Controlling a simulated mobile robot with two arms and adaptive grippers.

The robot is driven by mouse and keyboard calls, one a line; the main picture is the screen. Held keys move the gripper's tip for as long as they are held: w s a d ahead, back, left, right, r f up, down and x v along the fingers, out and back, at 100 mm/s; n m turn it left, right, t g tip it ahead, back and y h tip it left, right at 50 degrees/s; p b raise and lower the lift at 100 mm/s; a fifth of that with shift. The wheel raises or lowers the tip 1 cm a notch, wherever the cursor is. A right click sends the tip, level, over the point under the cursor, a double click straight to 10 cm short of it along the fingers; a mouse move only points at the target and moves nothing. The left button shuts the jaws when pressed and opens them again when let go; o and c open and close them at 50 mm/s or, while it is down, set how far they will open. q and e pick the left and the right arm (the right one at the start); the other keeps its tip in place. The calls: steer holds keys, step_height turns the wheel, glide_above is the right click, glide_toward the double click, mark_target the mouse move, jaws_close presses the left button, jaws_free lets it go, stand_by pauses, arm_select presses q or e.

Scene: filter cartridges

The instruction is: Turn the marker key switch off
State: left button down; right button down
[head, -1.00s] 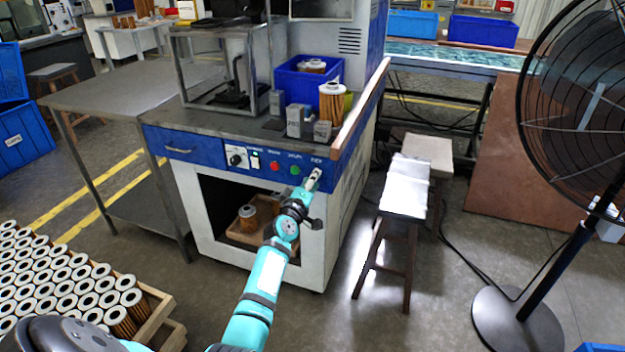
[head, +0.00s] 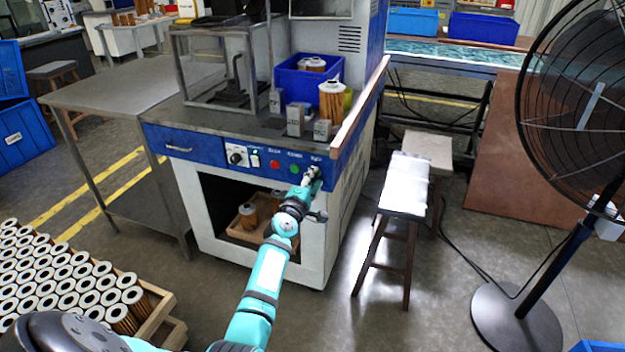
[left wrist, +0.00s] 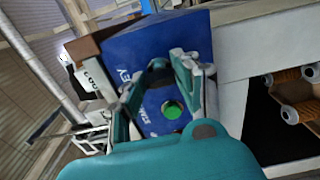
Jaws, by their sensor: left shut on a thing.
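The marker's blue control panel (head: 210,150) runs along the front of the white cabinet. The key switch is at the panel's right end, under the label "KEY". My left gripper (head: 313,175) is at that spot and hides the switch. In the left wrist view my left gripper (left wrist: 168,68) has its fingers against the blue panel, beside the green button (left wrist: 171,110). It is shut on the key, which the fingers cover. I cannot see the key's angle. My right gripper is not in view.
Left of the key are the green button (head: 294,169), the red button (head: 274,164) and a black knob (head: 236,159). A stool (head: 404,195) stands right of the cabinet, and a large fan (head: 580,120) stands further right. Cartridges (head: 60,285) fill a tray at lower left.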

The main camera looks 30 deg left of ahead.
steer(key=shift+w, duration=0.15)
arm_select(q)
steer(key=c, duration=1)
jaws_free()
steer(key=shift+o, duration=0.2)
steer(key=v, duration=1.2)
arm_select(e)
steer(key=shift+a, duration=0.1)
arm_select(q)
steer(key=shift+a+f, duration=0.1)
